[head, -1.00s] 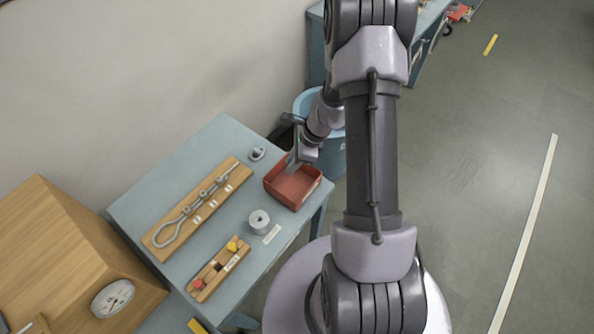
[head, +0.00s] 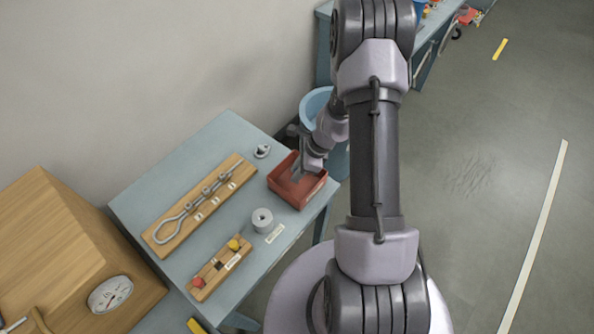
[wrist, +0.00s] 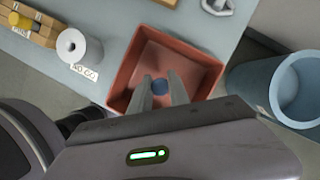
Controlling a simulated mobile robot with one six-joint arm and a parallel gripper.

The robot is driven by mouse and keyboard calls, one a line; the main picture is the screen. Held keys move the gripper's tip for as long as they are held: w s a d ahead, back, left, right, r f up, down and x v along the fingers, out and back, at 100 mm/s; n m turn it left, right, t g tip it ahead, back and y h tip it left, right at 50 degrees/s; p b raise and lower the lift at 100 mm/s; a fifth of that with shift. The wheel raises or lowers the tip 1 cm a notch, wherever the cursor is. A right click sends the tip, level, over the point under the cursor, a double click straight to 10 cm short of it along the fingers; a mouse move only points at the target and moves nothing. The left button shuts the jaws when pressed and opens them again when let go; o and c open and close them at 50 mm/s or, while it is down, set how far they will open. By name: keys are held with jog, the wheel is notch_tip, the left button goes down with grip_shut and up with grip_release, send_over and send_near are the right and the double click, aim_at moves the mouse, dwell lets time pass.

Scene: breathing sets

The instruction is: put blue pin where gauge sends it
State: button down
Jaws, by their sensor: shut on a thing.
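The blue pin (wrist: 160,87) shows between my fingertips in the wrist view. My gripper (wrist: 163,90) is shut on it, over the inside of the red tray (wrist: 128,75). In the head view my gripper (head: 298,174) reaches into or just over the red tray (head: 292,203); its exact height and the pin's lower end are hidden. A grey ring (head: 262,220) stands on the table beside the tray, with a label reading NO GO (wrist: 85,72) by it. A dial gauge (head: 110,294) sits on the wooden box at lower left.
The blue-grey table (head: 150,190) holds a wooden board (head: 165,240) with a looped metal tool and a wooden rack (head: 222,268) with a red and a yellow pin. A small metal part (head: 262,151) lies behind the tray. A blue bin (wrist: 270,85) stands beyond the table edge.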

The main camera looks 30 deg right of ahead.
jog(key=c, duration=1.2)
grip_release()
jog(key=shift+c, duration=0.2)
jog(key=shift+r, duration=0.1)
jog(key=p+v, duration=0.4)
jog(key=v, duration=0.9)
jog(key=w+a+r+n, duration=0.1)
jog(key=a+r+n, duration=0.45)
jog(key=r, duration=0.55)
jog(key=s+a+r+n+t+h, duration=0.2)
jog(key=s+a+r+n+t, duration=0.2)
jog(key=s+a+r+n, duration=1.25)
notch_tip(320, 180, down, 19)
jog(key=d+m+b, duration=0.1)
jog(key=m+b, duration=0.1)
jog(key=b, duration=1.8)
jog(key=shift+w+d, duration=0.25)
jog(key=shift+d, duration=0.05)
